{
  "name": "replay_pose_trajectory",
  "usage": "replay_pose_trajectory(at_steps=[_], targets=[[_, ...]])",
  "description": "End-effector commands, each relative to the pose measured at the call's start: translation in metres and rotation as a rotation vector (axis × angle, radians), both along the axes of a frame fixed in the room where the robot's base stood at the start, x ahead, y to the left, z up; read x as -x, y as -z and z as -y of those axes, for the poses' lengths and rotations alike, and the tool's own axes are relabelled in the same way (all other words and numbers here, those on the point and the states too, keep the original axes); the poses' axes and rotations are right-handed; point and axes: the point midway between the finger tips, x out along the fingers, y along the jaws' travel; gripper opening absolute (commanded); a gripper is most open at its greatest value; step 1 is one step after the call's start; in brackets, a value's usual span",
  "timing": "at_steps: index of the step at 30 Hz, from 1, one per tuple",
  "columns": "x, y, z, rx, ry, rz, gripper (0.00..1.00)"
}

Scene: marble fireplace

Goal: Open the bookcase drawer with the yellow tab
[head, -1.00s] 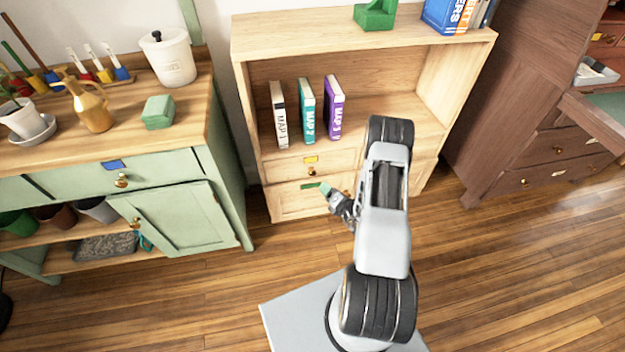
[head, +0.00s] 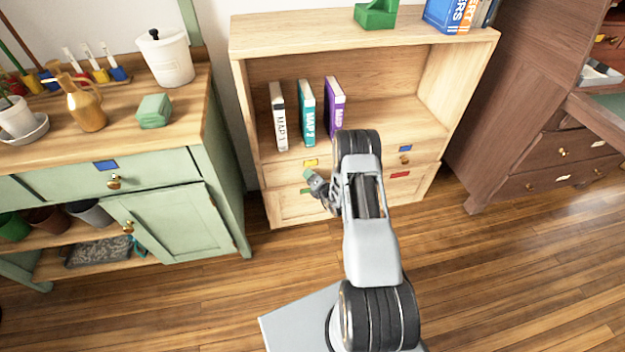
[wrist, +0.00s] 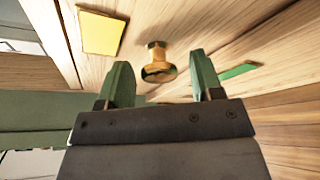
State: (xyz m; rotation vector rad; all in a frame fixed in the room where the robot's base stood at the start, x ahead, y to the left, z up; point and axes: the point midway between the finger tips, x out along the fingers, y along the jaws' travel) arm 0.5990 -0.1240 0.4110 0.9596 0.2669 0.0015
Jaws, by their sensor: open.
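The bookcase drawer with the yellow tab (head: 310,163) is the upper left one of the light wooden bookcase, and it looks shut. In the wrist view the yellow tab (wrist: 100,33) is at the upper left, with a round brass knob (wrist: 158,64) to its right. My gripper (wrist: 160,85) is open, with one green fingertip on each side of the knob in the picture. I cannot tell whether the fingers touch it. In the head view my gripper (head: 309,176) is in front of this drawer, and the knob is hidden.
A green tab (head: 306,191) marks the drawer below. Drawers with a blue tab (head: 405,148) and a red tab (head: 400,174) are on the right. A green cabinet (head: 175,220) stands to the left.

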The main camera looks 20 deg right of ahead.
Motion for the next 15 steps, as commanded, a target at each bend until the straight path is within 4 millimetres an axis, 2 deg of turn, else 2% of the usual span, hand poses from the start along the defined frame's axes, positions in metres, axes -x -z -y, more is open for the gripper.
replay_pose_trajectory(at_steps=[10, 15], targets=[[-0.0024, 0.0006, -0.0006, 0.000, 0.000, -0.001, 0.60], [-0.0022, 0.0006, -0.0006, 0.000, -0.001, -0.001, 0.44]])
